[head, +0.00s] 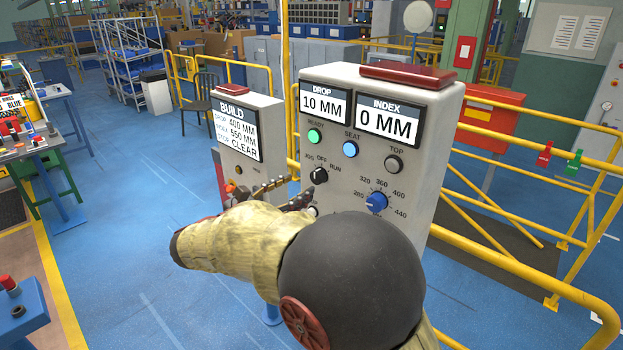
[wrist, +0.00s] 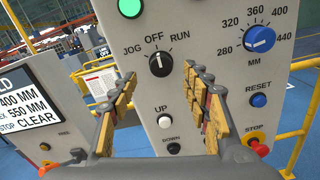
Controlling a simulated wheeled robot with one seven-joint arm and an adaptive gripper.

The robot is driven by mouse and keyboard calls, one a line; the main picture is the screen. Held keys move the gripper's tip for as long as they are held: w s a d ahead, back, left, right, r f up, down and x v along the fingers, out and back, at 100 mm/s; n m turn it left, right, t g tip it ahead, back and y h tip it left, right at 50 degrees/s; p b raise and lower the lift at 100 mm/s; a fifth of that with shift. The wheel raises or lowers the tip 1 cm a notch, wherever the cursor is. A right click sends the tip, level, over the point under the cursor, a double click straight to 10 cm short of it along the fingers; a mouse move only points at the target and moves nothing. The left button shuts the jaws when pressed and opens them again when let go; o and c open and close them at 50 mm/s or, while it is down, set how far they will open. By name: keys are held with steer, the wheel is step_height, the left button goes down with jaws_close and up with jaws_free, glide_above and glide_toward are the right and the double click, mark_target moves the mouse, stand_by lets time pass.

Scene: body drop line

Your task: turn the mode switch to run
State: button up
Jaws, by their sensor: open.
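The mode switch (wrist: 160,63) is a black knob with a pale pointer mark on the grey panel, labelled JOG, OFF and RUN. Its pointer appears to be at OFF in the wrist view. In the head view the switch (head: 319,175) shows just beyond my fingertips. My gripper (wrist: 158,82) is open and empty, its two padded fingers to the left and right of the switch and a little below it in the picture. In the head view my gripper (head: 301,187) is partly hidden by my arm. I cannot tell the exact gap to the knob; no contact shows.
Near the switch are a green READY light (head: 315,136), a blue MM dial (wrist: 259,39), white UP (wrist: 164,122) and black DOWN (wrist: 173,148) buttons, a blue RESET button (wrist: 258,100) and a red STOP button (wrist: 258,148). The BUILD box (head: 240,135) stands left; yellow rails (head: 520,215) stand right.

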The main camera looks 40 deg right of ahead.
mark_target(316, 179)
steer(key=d, duration=0.6)
steer(key=shift+w+d+b, duration=0.2)
steer(key=shift+d+b, duration=0.1)
steer(key=shift+b, duration=0.05)
steer(key=shift+c, duration=0.9)
steer(key=c, duration=1)
steer(key=shift+f+m+b, duration=0.1)
steer(key=shift+m+b, duration=0.25)
steer(key=shift+m, duration=0.05)
steer(key=m+b, duration=0.4)
steer(key=shift+s+f+b, duration=0.1)
steer(key=shift+f+b, duration=0.1)
steer(key=shift+b, duration=0.2)
steer(key=m+b, duration=0.5)
steer(key=shift+r, duration=0.1)
